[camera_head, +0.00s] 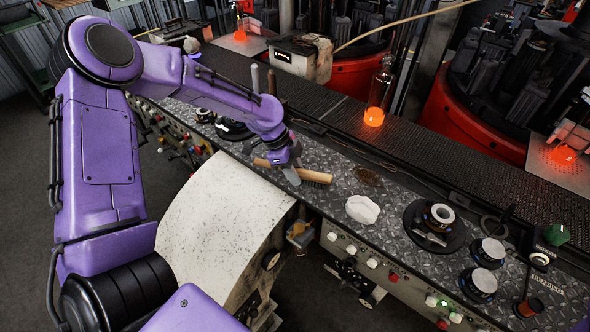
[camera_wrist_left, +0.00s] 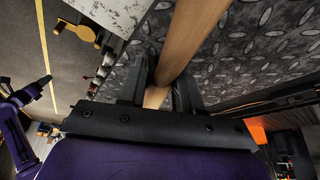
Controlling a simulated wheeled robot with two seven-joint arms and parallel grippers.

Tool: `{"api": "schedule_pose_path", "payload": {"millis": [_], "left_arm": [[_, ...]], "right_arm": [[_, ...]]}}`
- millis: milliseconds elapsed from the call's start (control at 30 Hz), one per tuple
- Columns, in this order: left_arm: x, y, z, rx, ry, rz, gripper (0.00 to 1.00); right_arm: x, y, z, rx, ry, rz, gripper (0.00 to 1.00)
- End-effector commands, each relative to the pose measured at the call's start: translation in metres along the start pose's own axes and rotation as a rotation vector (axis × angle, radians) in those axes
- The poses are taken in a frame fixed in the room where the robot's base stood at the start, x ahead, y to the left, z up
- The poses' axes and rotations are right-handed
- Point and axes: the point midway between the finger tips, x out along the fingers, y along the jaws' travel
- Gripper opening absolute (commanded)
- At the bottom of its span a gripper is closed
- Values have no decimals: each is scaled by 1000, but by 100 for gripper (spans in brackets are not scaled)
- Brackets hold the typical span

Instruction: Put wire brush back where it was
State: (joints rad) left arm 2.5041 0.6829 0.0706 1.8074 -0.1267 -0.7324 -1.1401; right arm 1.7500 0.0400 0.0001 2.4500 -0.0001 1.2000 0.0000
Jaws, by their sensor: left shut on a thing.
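The wire brush (camera_head: 314,176) has a long wooden handle and a dark bristle end. In the head view it lies along or just above the diamond-plate ledge (camera_head: 341,178), bristle end to the right; I cannot tell whether it touches the plate. My left gripper (camera_head: 291,173) is shut on its wooden part. In the left wrist view the handle (camera_wrist_left: 184,42) runs between the two fingers (camera_wrist_left: 160,88), with the diamond plate behind it.
A crumpled white cloth (camera_head: 362,209) lies right of the brush. A black round fixture (camera_head: 434,229) stands further right. Behind the ledge runs a dark conveyor (camera_head: 330,110) with a glowing glass bottle (camera_head: 378,98). A pale curved panel (camera_head: 215,225) lies in front.

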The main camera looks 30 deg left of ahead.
Motion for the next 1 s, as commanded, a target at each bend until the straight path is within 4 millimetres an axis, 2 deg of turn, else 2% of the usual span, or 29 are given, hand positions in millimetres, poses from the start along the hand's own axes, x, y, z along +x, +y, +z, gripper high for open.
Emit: {"api": "schedule_pose_path", "payload": {"millis": [100, 133, 200, 467, 567, 667, 900, 1000], "left_arm": [[3, 0, 1, 0, 1, 0, 1], [3, 0, 1, 0, 0, 0, 41], [2, 0, 1, 0, 0, 0, 60], [2, 0, 1, 0, 0, 0, 60], [-5, -1, -1, 1, 1, -3, 60], [-24, -1, -1, 0, 2, -5, 60], [-86, -1, -1, 1, 2, -5, 60], [-105, -1, -1, 0, 2, -3, 60]], "right_arm": [[2, 0, 1, 0, 0, 0, 43], [1, 0, 1, 0, 0, 0, 43], [1, 0, 0, 0, 0, 0, 43], [1, 0, 0, 0, 0, 0, 43], [0, 0, 0, 0, 0, 0, 43], [2, 0, 1, 0, 0, 0, 43], [6, 0, 2, 0, 0, 0, 43], [7, -1, 3, 0, 0, 0, 43]]}}
